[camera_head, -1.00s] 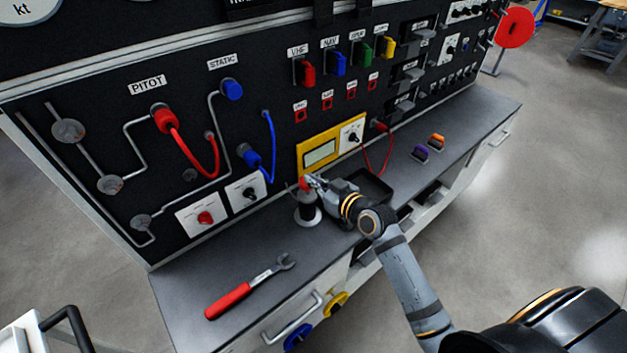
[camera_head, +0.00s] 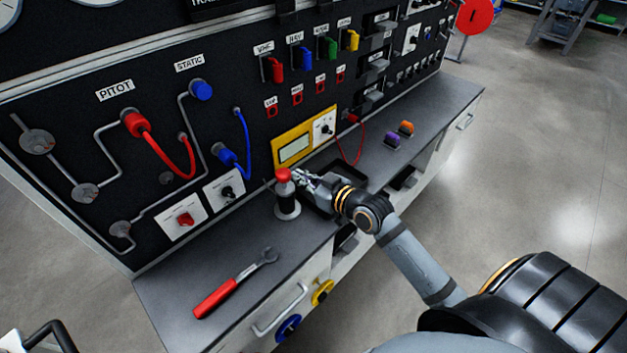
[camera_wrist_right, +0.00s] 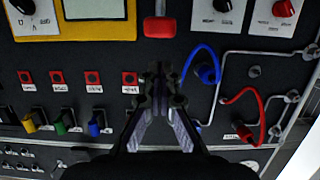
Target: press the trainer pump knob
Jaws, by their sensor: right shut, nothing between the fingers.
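The trainer pump (camera_head: 287,207) stands upright on the bench, a dark cylinder on a pale round base. Its red knob (camera_head: 283,174) is on top. My right gripper (camera_head: 297,175) is shut and empty, just right of the knob at about its height; I cannot tell whether they touch. In the right wrist view, the red knob (camera_wrist_right: 158,27) on its pale stem shows at the top centre, beyond the shut fingertips (camera_wrist_right: 160,70). My left gripper is not in view.
A red-handled wrench (camera_head: 235,285) lies at the bench's front left. A dark tray (camera_head: 318,198) lies under my right wrist. The yellow meter (camera_head: 305,138) and panel hoses (camera_head: 165,155) are behind. Purple (camera_head: 391,140) and orange (camera_head: 405,128) pieces sit farther right.

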